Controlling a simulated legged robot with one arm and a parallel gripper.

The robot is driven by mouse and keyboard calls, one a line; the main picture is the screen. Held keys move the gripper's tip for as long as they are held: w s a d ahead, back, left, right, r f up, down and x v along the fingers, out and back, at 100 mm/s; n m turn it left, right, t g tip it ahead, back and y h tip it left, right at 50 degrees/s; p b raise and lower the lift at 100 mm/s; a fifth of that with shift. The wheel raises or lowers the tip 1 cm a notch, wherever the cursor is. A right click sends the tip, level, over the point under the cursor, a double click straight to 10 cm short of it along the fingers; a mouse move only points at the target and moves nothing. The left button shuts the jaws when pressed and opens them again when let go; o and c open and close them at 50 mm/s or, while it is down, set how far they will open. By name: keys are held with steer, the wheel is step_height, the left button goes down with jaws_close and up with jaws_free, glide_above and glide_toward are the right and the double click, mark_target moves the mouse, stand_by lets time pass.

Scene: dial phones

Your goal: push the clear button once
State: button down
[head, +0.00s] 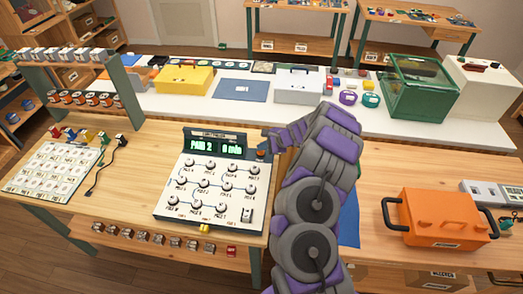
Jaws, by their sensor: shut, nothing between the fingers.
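The dial phone panel (212,177) stands on the wooden table, a cream box with rows of dials and a green-lit display (215,145) reading "PAID 2" and "0 min". A small orange-red button (261,153) sits at the display's right end. A pale switch-like part (246,215) is at the panel's lower right. The labels are too small to tell which one is the clear button. My gripper (268,137) is shut and empty, by the panel's upper right corner, near the orange-red button. I cannot tell whether they touch. My arm hides the table right of the panel.
A card board (52,170) and a black cable (106,165) lie left of the panel. An orange case (437,217) is at the right. A yellow case (185,80), a white case (299,86) and a green box (418,87) stand on the white counter behind.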

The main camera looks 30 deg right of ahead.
mark_target(263, 152)
steer(key=shift+r, duration=0.45)
step_height(263, 152, up, 6)
steer(key=p, duration=0.4)
steer(key=shift+p, duration=0.3)
stand_by(0.7)
